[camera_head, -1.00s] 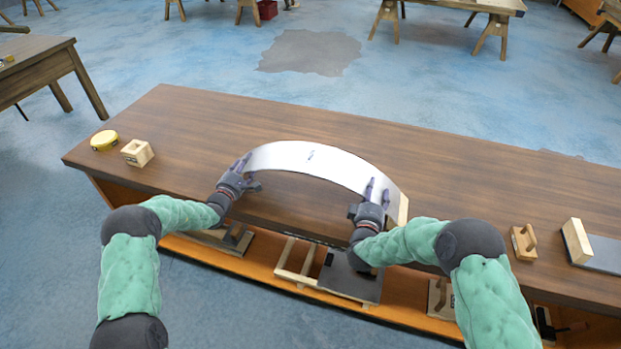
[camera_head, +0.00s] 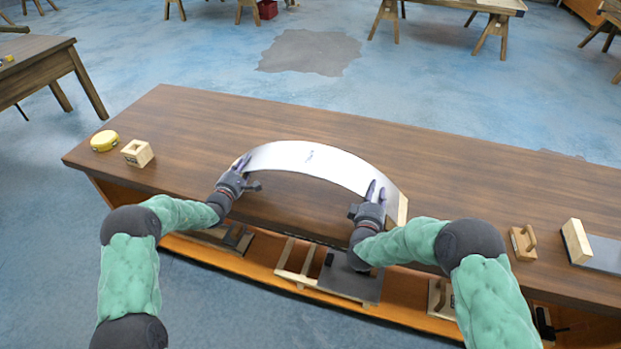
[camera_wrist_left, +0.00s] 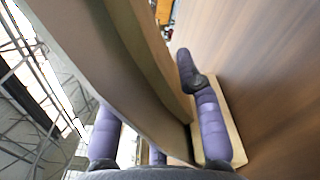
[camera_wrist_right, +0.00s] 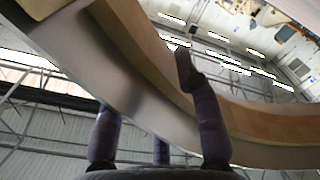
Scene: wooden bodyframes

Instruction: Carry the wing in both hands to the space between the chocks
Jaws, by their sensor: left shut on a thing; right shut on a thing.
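The wing (camera_head: 312,160) is a curved, arched panel with a silvery white face and pale wooden edges. It is at the middle of the dark wooden bench in the head view, bowed away from me. My left gripper (camera_head: 240,180) is shut on its left end, and my right gripper (camera_head: 370,203) is shut on its right end. In the left wrist view the wing (camera_wrist_left: 105,60) runs between the purple fingers. In the right wrist view the wing (camera_wrist_right: 125,60) does likewise. I cannot tell whether its lower edge touches the bench. I cannot tell for sure which blocks are the chocks.
On the bench (camera_head: 450,165), a yellow round object (camera_head: 104,140) and a wooden block (camera_head: 138,152) stand left. A wooden piece with a handle (camera_head: 523,242) and a block (camera_head: 577,240) beside a grey plate stand right. The bench behind the wing is clear. A shelf below holds several items.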

